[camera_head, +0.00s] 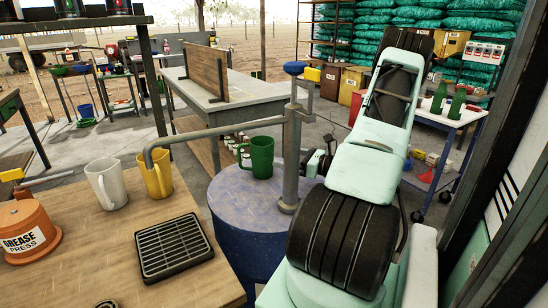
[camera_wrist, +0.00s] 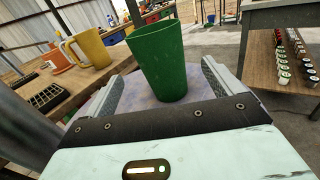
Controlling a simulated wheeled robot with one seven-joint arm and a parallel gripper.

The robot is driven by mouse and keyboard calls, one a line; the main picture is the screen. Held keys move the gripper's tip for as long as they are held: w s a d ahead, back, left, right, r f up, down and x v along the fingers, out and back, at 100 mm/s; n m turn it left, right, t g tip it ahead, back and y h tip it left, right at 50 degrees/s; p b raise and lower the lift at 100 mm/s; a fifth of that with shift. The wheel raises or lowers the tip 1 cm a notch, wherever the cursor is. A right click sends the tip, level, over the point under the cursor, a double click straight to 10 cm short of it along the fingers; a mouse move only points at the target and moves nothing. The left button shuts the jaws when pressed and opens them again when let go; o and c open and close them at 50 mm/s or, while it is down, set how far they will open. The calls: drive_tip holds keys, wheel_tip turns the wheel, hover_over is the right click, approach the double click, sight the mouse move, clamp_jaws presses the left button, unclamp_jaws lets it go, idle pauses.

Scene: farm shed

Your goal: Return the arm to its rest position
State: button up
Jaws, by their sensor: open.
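My arm reaches out from the lower right in the head view, bent and extended. My gripper (camera_head: 317,163) is at its far end, low over the blue drum (camera_head: 232,212) and partly behind the metal post (camera_head: 292,150). In the wrist view my gripper (camera_wrist: 161,72) is open, with one finger to each side of the green mug (camera_wrist: 160,60). No finger visibly touches the mug. In the head view the green mug (camera_head: 261,157) stands upright on the drum top, left of the post and my gripper.
A horizontal pipe (camera_head: 215,131) runs left from the post. A wooden table (camera_head: 100,245) at left holds a white mug (camera_head: 106,184), yellow mug (camera_head: 155,176), black grate (camera_head: 172,246) and orange pot (camera_head: 28,232). A grey workbench (camera_head: 235,98) stands behind; a dark frame is close at right.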

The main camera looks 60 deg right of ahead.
drive_tip(key=shift+s+d, duration=0.1)
drive_tip(key=shift+s, duration=0.9)
drive_tip(key=shift+s, duration=0.1)
